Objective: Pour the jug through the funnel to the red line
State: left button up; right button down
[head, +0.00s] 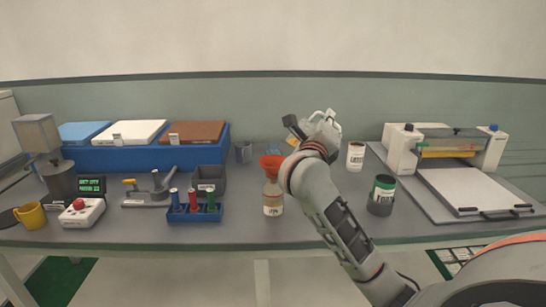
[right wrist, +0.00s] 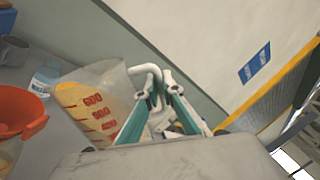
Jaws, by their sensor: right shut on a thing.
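My right gripper (head: 312,128) is above the bench, to the right of and higher than the funnel. In the right wrist view its fingers (right wrist: 158,88) are shut on the white handle of the jug (right wrist: 122,77). The jug is clear, with orange numbers and yellowish liquid inside; in the head view my gripper and arm mostly hide it. The orange-red funnel (head: 271,162) sits in the neck of a labelled bottle (head: 272,197), which stands upright. The funnel also shows left of the jug in the right wrist view (right wrist: 20,108). I cannot make out the red line. My left gripper is not in view.
A rack with coloured tubes (head: 194,212) stands left of the bottle. A grey cup (head: 243,152) is behind it. The bench front before the bottle is clear.

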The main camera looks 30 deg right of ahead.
jog(key=shift+a+r, duration=0.15)
jog(key=shift+r, duration=0.2)
jog(key=shift+w+a+r+n+p, duration=0.15)
jog(key=shift+w+r+n+p, duration=0.2)
jog(key=shift+n, duration=0.35)
jog(key=shift+s+a+r, duration=0.1)
jog(key=shift+r, duration=0.05)
jog(key=shift+r+n, duration=0.1)
jog(key=shift+n, duration=0.2)
jog(key=shift+w+a, duration=0.15)
jog(key=shift+w, duration=0.1)
jog(key=shift+r, duration=0.15)
jog(key=shift+w+a+t, duration=0.1)
jog(key=shift+t, duration=0.2)
jog(key=shift+r+n+p, duration=0.1)
jog(key=shift+n+p, duration=0.2)
